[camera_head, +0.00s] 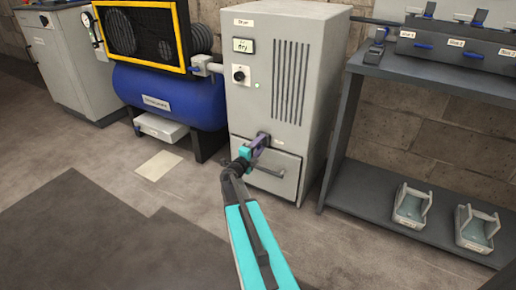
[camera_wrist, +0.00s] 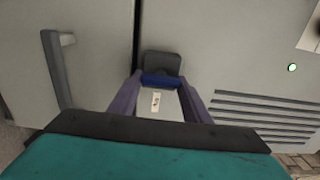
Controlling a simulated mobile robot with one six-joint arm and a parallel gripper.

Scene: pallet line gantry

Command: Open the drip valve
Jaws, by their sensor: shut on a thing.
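My gripper (camera_head: 262,143) is at the front of the tall grey cabinet (camera_head: 262,100), just above its lower panel. In the wrist view its two purple fingers (camera_wrist: 161,82) are shut on a blue lever (camera_wrist: 160,80). The lever sits on a dark grey mount (camera_wrist: 161,62) fixed to the cabinet front, near the dark seam. In the head view the gripper mostly hides the lever. A small white label (camera_wrist: 156,102) shows between the fingers, too small to read. No readable label marks the lever as the drip valve.
A grey bar handle (camera_head: 268,172) is on the lower panel, close to the gripper. A blue tank (camera_head: 165,98) with a yellow-framed guard (camera_head: 140,35) stands left. A dark shelf unit (camera_head: 400,195) stands right. The floor in front is clear.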

